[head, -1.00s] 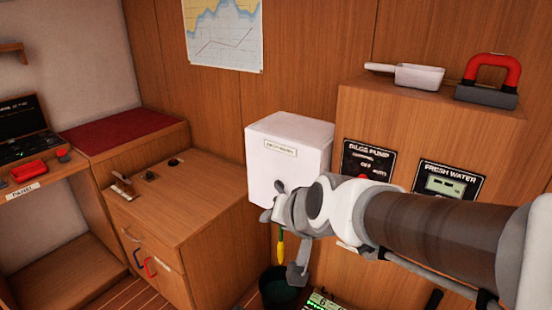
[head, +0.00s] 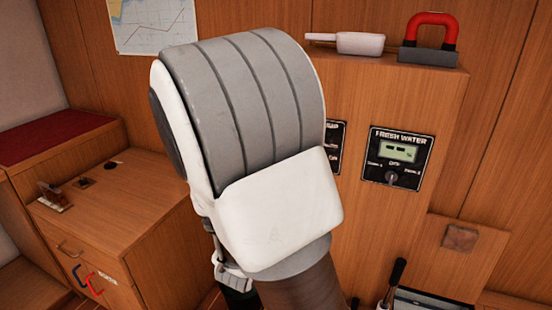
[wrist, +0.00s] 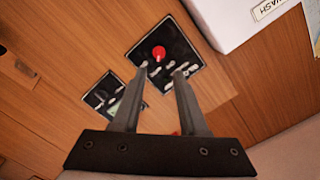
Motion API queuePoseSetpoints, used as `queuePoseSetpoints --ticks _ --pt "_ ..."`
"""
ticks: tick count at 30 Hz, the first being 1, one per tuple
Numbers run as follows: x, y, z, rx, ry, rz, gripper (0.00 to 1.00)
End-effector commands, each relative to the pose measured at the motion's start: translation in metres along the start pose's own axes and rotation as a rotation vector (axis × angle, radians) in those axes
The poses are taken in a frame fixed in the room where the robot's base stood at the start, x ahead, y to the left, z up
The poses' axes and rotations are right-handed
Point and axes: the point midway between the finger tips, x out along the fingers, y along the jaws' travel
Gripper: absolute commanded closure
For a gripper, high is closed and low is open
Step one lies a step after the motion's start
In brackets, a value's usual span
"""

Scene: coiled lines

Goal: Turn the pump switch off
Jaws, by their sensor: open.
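The bilge pump panel (wrist: 185,48) is a black plate on the wooden cabinet front, with a round red knob (wrist: 158,53) and small white labels too blurred to read. In the head view only the right edge of the bilge pump panel (head: 336,148) shows; my arm hides the rest. My gripper (wrist: 162,72) is open and empty in the wrist view. Its two fingers point toward the panel, and the red knob appears between and just beyond the fingertips. I cannot tell the remaining distance or which setting the knob points to.
The fresh water panel (head: 398,157), with a display and dark knob, is to the right; it also shows beside the left finger (wrist: 101,95). A white box (wrist: 228,18) juts out nearby. A scoop (head: 358,43) and a red-handled magnet-like item (head: 430,50) sit on the cabinet top.

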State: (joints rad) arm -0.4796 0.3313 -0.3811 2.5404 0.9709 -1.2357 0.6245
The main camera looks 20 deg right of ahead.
Motion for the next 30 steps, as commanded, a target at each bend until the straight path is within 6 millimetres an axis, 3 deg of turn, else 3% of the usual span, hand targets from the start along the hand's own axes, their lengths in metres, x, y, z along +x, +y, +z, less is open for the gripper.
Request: queuePoseSetpoints --ticks 5,10,24,30 --pt "0.001 0.005 -0.007 -0.007 0.073 -0.016 0.57" --pt "0.018 0.004 -0.010 -0.005 0.082 -0.017 0.57" --pt "0.119 0.003 -0.018 -0.008 0.080 -0.017 0.57" --pt "0.153 0.002 -0.020 -0.007 0.078 -0.018 0.57"
